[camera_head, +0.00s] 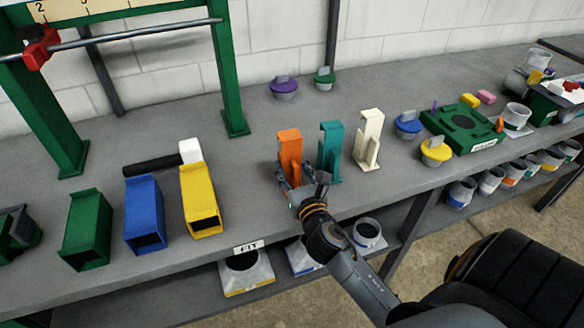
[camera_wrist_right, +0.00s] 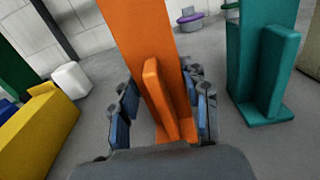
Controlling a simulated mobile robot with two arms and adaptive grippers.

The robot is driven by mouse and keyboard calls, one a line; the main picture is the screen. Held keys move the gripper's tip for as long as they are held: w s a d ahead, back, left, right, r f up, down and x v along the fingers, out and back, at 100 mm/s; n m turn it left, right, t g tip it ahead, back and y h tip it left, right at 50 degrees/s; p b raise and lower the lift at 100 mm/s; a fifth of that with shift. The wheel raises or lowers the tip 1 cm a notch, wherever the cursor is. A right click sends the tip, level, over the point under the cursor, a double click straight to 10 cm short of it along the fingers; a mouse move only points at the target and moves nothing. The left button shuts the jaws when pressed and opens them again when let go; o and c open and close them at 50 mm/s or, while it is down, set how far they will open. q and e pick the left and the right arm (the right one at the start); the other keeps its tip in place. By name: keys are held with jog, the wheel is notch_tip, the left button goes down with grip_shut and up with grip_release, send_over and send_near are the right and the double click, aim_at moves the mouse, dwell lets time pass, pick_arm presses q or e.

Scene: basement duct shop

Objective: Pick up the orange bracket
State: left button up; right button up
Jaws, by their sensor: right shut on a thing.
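The orange bracket (camera_head: 289,146) stands upright on the grey bench, at the left end of a row of brackets. My right gripper (camera_head: 301,190) is at the front of it, low down near the bench top. In the right wrist view the orange bracket (camera_wrist_right: 148,60) rises between the two fingers of my right gripper (camera_wrist_right: 165,112), one on each side, closed around its lower part. Its base is partly hidden by the gripper. My left gripper does not show in either view.
A teal bracket (camera_head: 330,150) stands close to the right, with a cream bracket (camera_head: 369,138) beyond it. Yellow (camera_head: 200,200), blue (camera_head: 146,215) and green (camera_head: 87,230) ducts lie to the left, near a black-handled mallet (camera_head: 158,163). The bench behind the brackets is mostly clear.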

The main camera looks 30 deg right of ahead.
aim_at(292, 156)
jog(key=shift+r, duration=0.45)
notch_tip(292, 156, up, 3)
jog(key=shift+s+a+p, duration=0.1)
jog(key=shift+p, duration=0.45)
jog(key=s+a+r+p, duration=0.2)
jog(key=s+a+r, duration=0.1)
jog(key=s+r, duration=0.25)
jog(key=s+a+r+p, duration=0.1)
jog(key=s+a+r, duration=0.3)
jog(key=s, duration=0.2)
notch_tip(292, 156, up, 10)
jog(key=p, duration=1.1)
jog(key=shift+s+d+f+p, duration=0.2)
jog(key=shift+s+f+p, duration=0.05)
jog(key=shift+s+p, duration=0.1)
jog(key=shift+w, duration=0.15)
